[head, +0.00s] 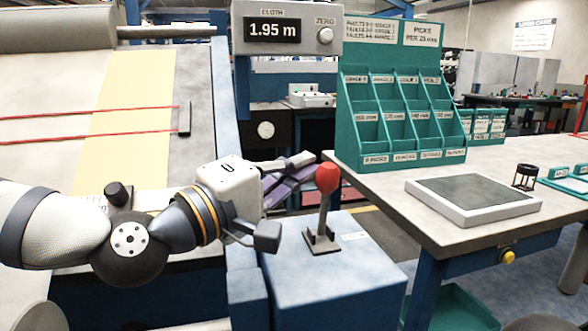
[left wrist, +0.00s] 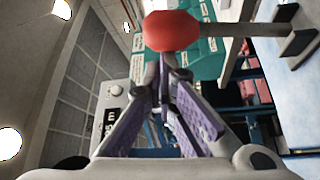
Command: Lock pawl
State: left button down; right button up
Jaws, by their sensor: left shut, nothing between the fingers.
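A lever with a red knob (head: 327,178) stands on a blue box (head: 340,270), its grey shaft rising from a dark slotted base, almost upright. My left gripper (head: 312,170) is just left of the knob, its fingers pointing at it. In the left wrist view the red knob (left wrist: 172,30) shows right beyond the fingertips of my left gripper (left wrist: 165,68). The fingers are shut with nothing between them; I cannot tell whether the tips touch the knob. No part is clearly recognisable as a pawl apart from this lever. My right gripper is not in view.
A grey workbench (head: 385,180) on the right holds a green sorting rack (head: 395,105), a grey tray (head: 470,198) and a black cup (head: 525,176).

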aim_at(321, 171)
pick_arm(q)
jog(key=shift+s+d+f+m+t+h+b, duration=0.1)
jog(key=shift+s+d+m+h+b, duration=0.1)
jog(key=shift+s+m+h, duration=0.35)
jog(key=shift+s+d+f+m+t+h+b, duration=0.1)
jog(key=shift+s+d+m+h+b, duration=0.15)
jog(key=shift+s+m, duration=0.5)
jog(key=shift+s+d+f+m+t+h+b, duration=0.1)
jog(key=shift+s+d+m+h+b, duration=0.1)
jog(key=shift+s+m+h, duration=0.45)
pick_arm(e)
jog(key=shift+s+f, duration=0.65)
jog(key=shift+f, duration=0.1)
pick_arm(q)
jog(key=shift+w+m+y, duration=0.1)
jog(key=shift+m+y, duration=0.15)
